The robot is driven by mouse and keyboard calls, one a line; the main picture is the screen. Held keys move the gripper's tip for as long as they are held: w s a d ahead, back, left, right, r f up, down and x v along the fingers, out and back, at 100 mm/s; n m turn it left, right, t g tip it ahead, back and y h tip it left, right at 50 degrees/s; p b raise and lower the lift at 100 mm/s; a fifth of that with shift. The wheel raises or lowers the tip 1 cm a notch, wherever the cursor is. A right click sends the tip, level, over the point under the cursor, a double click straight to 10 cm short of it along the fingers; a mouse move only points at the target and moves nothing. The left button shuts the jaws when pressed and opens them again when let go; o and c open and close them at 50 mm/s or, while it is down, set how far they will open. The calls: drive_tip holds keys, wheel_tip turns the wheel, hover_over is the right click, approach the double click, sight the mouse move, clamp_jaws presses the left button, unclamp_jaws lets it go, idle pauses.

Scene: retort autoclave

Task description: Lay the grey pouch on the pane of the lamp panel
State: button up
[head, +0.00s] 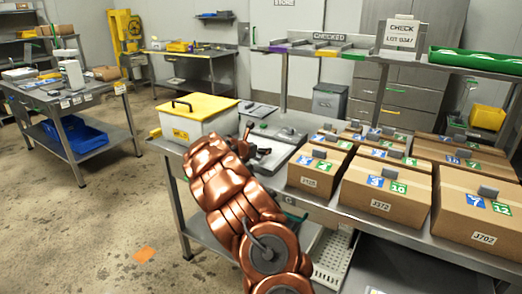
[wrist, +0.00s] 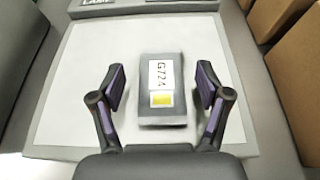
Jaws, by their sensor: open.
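The grey pouch (wrist: 175,120), with a white tag reading G724 and a yellow square, lies flat on the pale pane (wrist: 75,110) of the lamp panel in the wrist view. The panel's dark edge with a partly cut-off label (wrist: 98,3) shows at the top. My gripper (wrist: 161,76) is open, with one finger on each side of the pouch and a visible gap at both sides. In the head view my arm reaches over the bench and my gripper (head: 262,152) is small and partly hidden by the arm. The pouch cannot be made out there.
Several cardboard boxes (head: 371,187) stand on the bench to the right, close beside the panel. A white case with a yellow lid (head: 200,118) stands at the left.

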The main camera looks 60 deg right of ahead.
drive_tip(key=b+v, duration=0.1)
drive_tip(key=v, duration=0.9)
drive_tip(key=shift+s, duration=0.1)
drive_tip(key=s+a+r+m+g+y, duration=0.1)
drive_tip(key=s+a+r+m+y, duration=0.1)
drive_tip(key=s+a+m, duration=0.55)
drive_tip(key=s+a+r+m+g+y, duration=0.1)
drive_tip(key=s+a+r+m+y, duration=0.2)
drive_tip(key=a, duration=0.8)
drive_tip(key=s+a+f+m+y, duration=0.2)
drive_tip(key=s+a, duration=0.4)
drive_tip(key=a, duration=0.6)
drive_tip(key=s+a+f+m+y, duration=0.3)
drive_tip(key=s+a, duration=0.4)
drive_tip(key=a, duration=0.5)
drive_tip(key=s+a+f+m+y, duration=0.3)
drive_tip(key=s+a, duration=0.4)
drive_tip(key=a, duration=0.5)
drive_tip(key=shift+s+f+y, duration=0.25)
drive_tip(key=shift+f+y, duration=0.05)
